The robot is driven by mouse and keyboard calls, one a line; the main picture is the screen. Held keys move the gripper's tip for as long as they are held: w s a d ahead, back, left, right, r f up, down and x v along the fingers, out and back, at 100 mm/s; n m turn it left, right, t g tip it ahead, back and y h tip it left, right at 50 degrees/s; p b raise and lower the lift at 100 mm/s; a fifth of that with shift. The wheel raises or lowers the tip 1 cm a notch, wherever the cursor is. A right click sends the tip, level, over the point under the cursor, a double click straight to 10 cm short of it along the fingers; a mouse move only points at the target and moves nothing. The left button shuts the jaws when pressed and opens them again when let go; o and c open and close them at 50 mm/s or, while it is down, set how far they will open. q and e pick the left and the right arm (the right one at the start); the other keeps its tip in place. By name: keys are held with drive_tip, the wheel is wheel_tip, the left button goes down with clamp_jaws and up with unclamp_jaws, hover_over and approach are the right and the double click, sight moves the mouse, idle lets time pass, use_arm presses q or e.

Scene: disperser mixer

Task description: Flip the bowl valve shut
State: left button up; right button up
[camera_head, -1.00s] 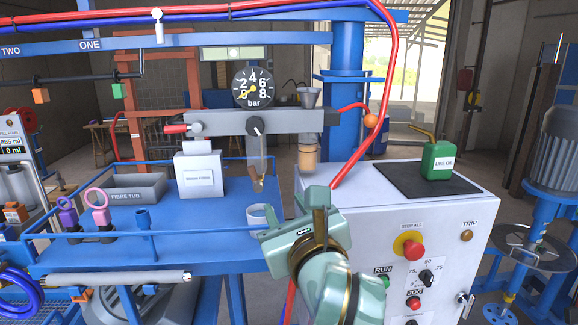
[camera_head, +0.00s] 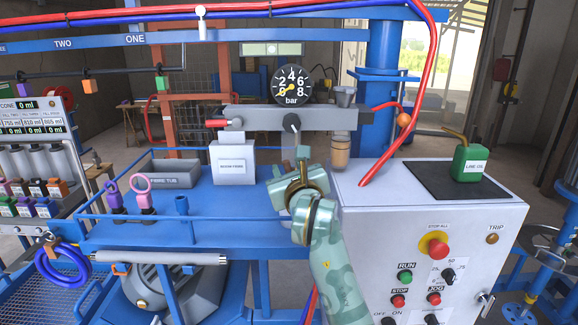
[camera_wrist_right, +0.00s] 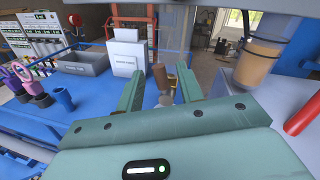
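The clear bowl (camera_head: 301,153) hangs under the grey air unit, below its black knob, with its lower end hidden behind my right gripper (camera_head: 288,182). In the right wrist view, a brown lever (camera_wrist_right: 160,76) stands nearly upright on a small grey fitting, which I take for the bowl valve. The lever lies between the two green fingers of my right gripper (camera_wrist_right: 158,84), with a gap visible on either side. The right gripper is open and holds nothing. My left gripper is not in view.
An amber bowl (camera_head: 340,152) hangs just right of the clear one. A white box (camera_head: 234,163) and a grey fibre tub (camera_head: 176,172) stand on the blue deck to the left. The control cabinet (camera_head: 450,215) is close on the right.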

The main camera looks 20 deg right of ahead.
clamp_jaws()
drive_tip(key=m+b, duration=0.1)
drive_tip(key=b, duration=0.1)
drive_tip(key=d+m+b, duration=0.1)
drive_tip(key=b, duration=0.2)
drive_tip(key=shift+s+f+m+t, duration=0.1)
drive_tip(key=shift+f+m+t, duration=0.2)
drive_tip(key=shift+r+m, duration=0.25)
drive_tip(key=shift+m, duration=0.05)
unclamp_jaws()
drive_tip(key=shift+s+b, duration=0.15)
drive_tip(key=shift+b, duration=0.15)
drive_tip(key=s+a+b, duration=0.1)
drive_tip(key=s+b, duration=0.2)
drive_tip(key=s, duration=1.3)
drive_tip(key=shift+a+f, duration=0.15)
drive_tip(key=shift+f, duration=0.25)
